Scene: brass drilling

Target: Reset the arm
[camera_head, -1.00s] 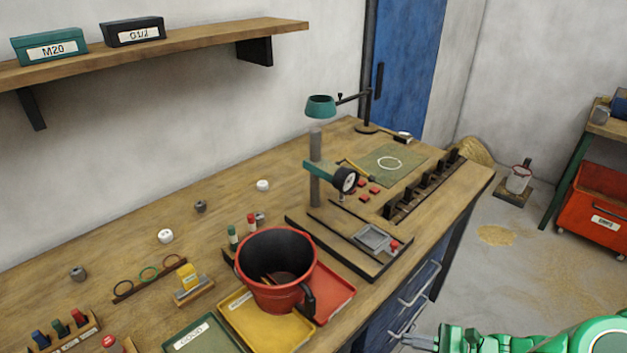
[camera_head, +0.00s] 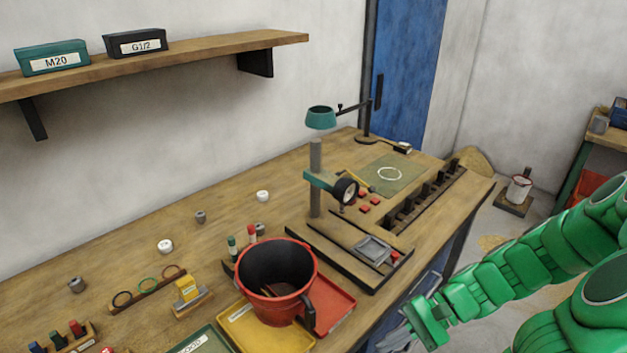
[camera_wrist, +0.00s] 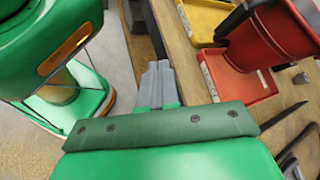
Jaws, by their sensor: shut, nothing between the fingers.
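My green arm reaches in from the right in the head view. My gripper (camera_head: 398,338) is at the bench's front edge, in front of the drawers and right of the red tray. Its grey fingers are together and hold nothing. In the wrist view the gripper (camera_wrist: 157,72) points toward the bench edge, with its fingers shut and empty. The wooden workbench (camera_head: 120,255) runs along the wall.
A red bucket (camera_head: 275,280) stands on the yellow tray (camera_head: 250,335) and red tray (camera_head: 335,300) near the front edge. A drill stand (camera_head: 316,185) rises behind. A shelf (camera_head: 190,50) hangs above. An orange bin (camera_head: 588,187) is partly hidden at right.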

